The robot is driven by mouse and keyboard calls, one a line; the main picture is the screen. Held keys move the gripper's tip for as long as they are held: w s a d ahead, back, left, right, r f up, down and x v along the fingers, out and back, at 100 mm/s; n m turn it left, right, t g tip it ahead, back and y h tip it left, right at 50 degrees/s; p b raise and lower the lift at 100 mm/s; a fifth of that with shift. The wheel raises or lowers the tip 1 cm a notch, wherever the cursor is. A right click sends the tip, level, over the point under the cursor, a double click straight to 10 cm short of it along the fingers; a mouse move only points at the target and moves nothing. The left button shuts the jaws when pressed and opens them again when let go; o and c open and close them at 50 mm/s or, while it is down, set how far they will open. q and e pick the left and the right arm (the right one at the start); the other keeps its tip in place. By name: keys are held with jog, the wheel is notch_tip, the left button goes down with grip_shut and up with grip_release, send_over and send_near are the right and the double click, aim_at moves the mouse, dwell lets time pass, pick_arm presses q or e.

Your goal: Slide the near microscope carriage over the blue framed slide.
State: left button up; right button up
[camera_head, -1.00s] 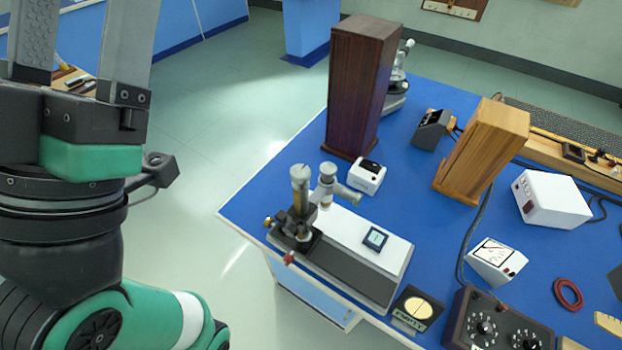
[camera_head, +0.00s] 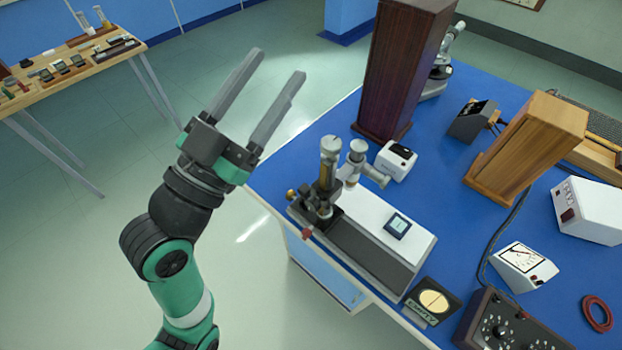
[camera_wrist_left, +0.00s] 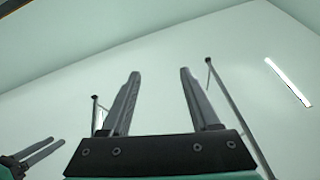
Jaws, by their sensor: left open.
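The near microscope carriage (camera_head: 326,190) stands at the left end of a long dark rail with a white top (camera_head: 375,228), near the left edge of the blue bench. It has upright metal tubes and a red-tipped part low on its near side. The blue framed slide (camera_head: 397,225) lies on the white top, to the right of the carriage and apart from it. My left gripper (camera_head: 267,75) is open and empty, left of the bench, with its fingers pointing up and right. The left fingers also show in the left wrist view (camera_wrist_left: 158,75).
A tall dark wooden cabinet (camera_head: 402,65) and a small white device (camera_head: 396,160) stand behind the rail. Open floor lies left of the bench.

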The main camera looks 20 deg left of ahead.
pick_arm(q)
notch_tip(320, 180, down, 21)
jog(key=a+g+b, duration=0.2)
jog(key=g, duration=0.2)
jog(key=n+g, duration=0.1)
send_near(301, 192)
jog(key=b+x, duration=0.1)
jog(key=x, duration=1)
jog(key=shift+w, duration=0.15)
grip_shut()
pick_arm(e)
notch_tip(301, 192, down, 4)
jog(key=shift+f, duration=0.25)
